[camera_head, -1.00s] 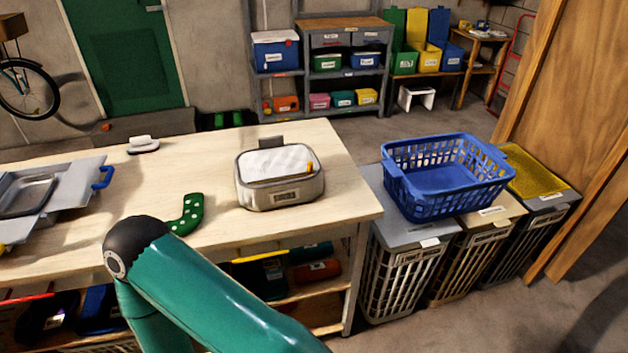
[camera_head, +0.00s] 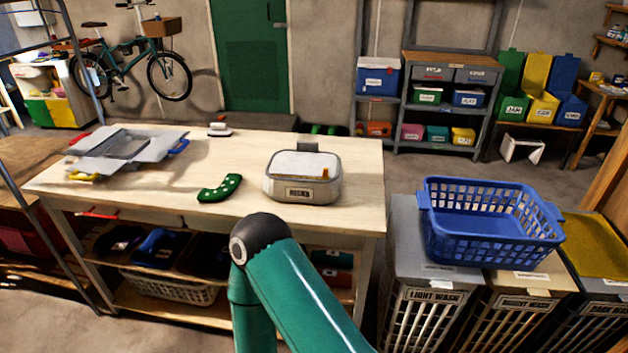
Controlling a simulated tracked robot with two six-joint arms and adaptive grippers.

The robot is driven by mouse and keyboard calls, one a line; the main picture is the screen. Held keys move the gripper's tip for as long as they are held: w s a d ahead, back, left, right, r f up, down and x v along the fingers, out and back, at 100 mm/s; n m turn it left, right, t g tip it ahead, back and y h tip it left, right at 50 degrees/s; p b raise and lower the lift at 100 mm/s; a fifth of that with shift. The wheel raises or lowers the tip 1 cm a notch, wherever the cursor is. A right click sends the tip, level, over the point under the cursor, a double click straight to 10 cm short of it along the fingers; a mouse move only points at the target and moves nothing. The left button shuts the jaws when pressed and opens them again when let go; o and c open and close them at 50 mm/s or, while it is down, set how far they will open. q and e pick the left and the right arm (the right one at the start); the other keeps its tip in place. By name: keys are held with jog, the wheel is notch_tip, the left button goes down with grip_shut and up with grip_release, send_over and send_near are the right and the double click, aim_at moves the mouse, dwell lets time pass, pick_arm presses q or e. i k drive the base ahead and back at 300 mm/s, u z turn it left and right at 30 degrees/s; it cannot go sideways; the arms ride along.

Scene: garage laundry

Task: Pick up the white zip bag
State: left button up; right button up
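A white-topped bag with a grey body (camera_head: 303,190), a front label and a small orange tab on top stands upright on the light wooden table (camera_head: 345,215), near its right end. It looks like the white zip bag. A green arm link of mine with a dark joint rises from the bottom of the picture, in front of the table and below the bag. Neither of my grippers is in view, and nothing is seen touching the bag.
A green dotted curved object (camera_head: 220,188) lies left of the bag. A grey tray-like item (camera_head: 125,150) is at the table's left end, and a small white-topped object (camera_head: 219,129) is at the back. A blue basket (camera_head: 490,222) sits on hampers at right.

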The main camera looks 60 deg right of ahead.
aim_at(290, 175)
jog(key=z, duration=1.15)
jog(key=i, duration=0.55)
